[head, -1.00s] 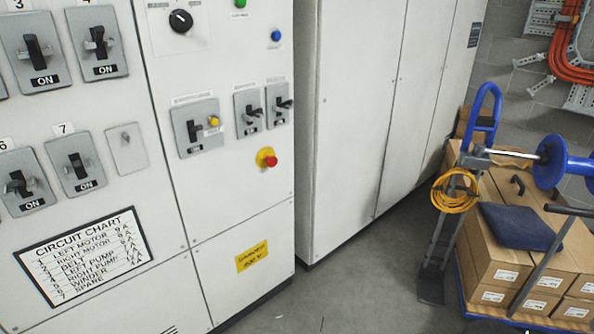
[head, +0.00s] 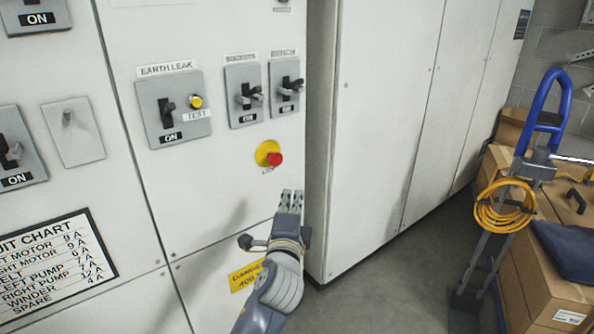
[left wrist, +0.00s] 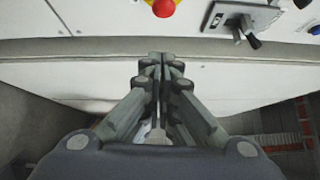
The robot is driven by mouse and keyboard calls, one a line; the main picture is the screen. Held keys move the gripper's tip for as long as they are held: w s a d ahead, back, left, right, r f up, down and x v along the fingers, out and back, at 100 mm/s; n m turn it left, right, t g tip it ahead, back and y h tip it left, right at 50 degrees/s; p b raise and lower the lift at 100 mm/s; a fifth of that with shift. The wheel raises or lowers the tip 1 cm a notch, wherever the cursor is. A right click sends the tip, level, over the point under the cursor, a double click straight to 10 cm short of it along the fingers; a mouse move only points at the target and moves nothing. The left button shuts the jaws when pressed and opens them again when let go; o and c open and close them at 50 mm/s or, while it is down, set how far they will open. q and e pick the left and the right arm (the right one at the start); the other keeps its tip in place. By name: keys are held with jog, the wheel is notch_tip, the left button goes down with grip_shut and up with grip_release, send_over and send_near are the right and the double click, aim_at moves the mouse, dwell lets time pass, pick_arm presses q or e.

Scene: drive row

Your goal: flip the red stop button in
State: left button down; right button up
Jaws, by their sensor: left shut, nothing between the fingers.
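The red stop button (head: 275,159) sits on a round yellow plate (head: 264,150) on the white cabinet panel. It also shows at the top edge of the left wrist view (left wrist: 163,8), partly cut off. My left gripper (head: 291,194) is a little below the button in the head view, apart from it. Its fingers are shut with nothing between them, as the left wrist view (left wrist: 161,60) also shows. My right gripper is not in view.
Above the button are the earth leak switch (head: 173,108) and two smaller switches (head: 244,95). A yellow warning label (head: 246,275) is behind my left arm. A hand truck with a yellow cable (head: 503,207) and cardboard boxes (head: 560,290) stand at right. Grey floor is clear between.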

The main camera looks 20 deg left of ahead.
aim_at(274, 158)
pick_arm(q)
jog(key=shift+s+r, duration=0.15)
jog(key=w+a+b, duration=0.1)
jog(key=w+a, duration=0.4)
jog(key=w, duration=0.7)
jog(key=shift+r+b, duration=0.25)
jog(key=shift+b, duration=0.05)
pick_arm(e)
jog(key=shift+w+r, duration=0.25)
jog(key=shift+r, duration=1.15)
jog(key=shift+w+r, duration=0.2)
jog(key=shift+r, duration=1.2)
pick_arm(q)
jog(key=shift+w, duration=0.1)
